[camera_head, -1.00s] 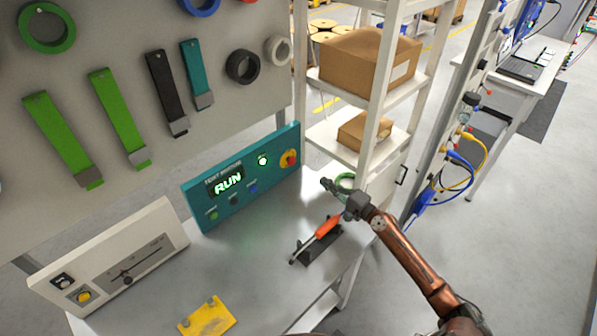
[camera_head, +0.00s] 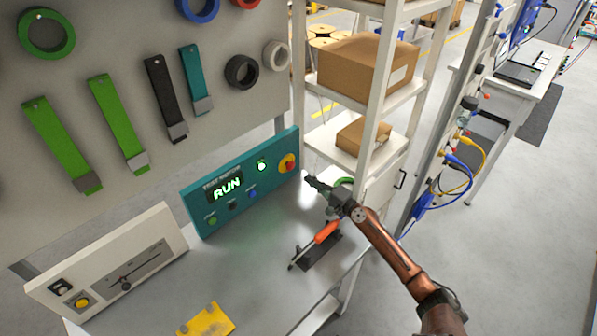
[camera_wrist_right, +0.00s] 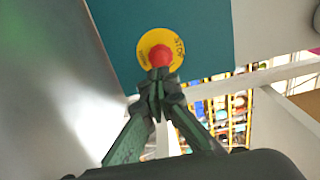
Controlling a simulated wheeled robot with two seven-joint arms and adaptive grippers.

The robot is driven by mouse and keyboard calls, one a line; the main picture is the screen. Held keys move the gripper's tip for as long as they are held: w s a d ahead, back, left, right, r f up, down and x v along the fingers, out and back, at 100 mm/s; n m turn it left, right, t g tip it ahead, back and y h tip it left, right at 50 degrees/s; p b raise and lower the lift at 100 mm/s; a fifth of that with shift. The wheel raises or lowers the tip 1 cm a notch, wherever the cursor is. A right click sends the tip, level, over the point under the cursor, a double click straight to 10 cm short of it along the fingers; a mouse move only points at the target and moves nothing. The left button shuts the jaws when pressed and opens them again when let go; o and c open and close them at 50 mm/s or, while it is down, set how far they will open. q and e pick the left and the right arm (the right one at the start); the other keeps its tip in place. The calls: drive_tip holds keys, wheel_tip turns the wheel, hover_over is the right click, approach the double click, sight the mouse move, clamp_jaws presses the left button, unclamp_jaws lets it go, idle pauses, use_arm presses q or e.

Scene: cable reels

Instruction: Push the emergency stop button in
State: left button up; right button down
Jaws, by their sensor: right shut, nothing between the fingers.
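The emergency stop button (camera_head: 289,165) is a red knob on a round yellow plate, at the right end of the teal panel (camera_head: 197,217). The panel's display reads RUN in green. In the right wrist view the red button (camera_wrist_right: 160,56) shows just beyond my fingertips, on its yellow plate marked STOP. My right gripper (camera_head: 308,180) is shut and empty. Its tips (camera_wrist_right: 157,74) overlap the button's lower edge in the wrist view; I cannot tell whether they touch it. In the head view the tips are a little to the right of the button. My left gripper is not in view.
A screwdriver with an orange handle (camera_head: 326,232) lies on a dark holder on the bench below my right arm. A white shelf with boxes (camera_head: 366,68) stands right of the panel. A yellow piece (camera_head: 207,320) lies in front.

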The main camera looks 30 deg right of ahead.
sight(292, 168)
drive_tip(key=x, duration=0.7)
drive_tip(key=shift+b+x, duration=0.7)
drive_tip(key=shift+x, duration=0.15)
drive_tip(key=shift+a+r, duration=0.1)
drive_tip(key=shift+r, duration=0.1)
drive_tip(key=shift+s, duration=0.1)
drive_tip(key=shift+s+f, duration=0.15)
drive_tip(key=shift+s, duration=0.05)
drive_tip(key=v, duration=1.3)
drive_tip(key=shift+s+d+f, duration=0.15)
drive_tip(key=shift+s+d, duration=0.1)
drive_tip(key=shift+d, duration=0.15)
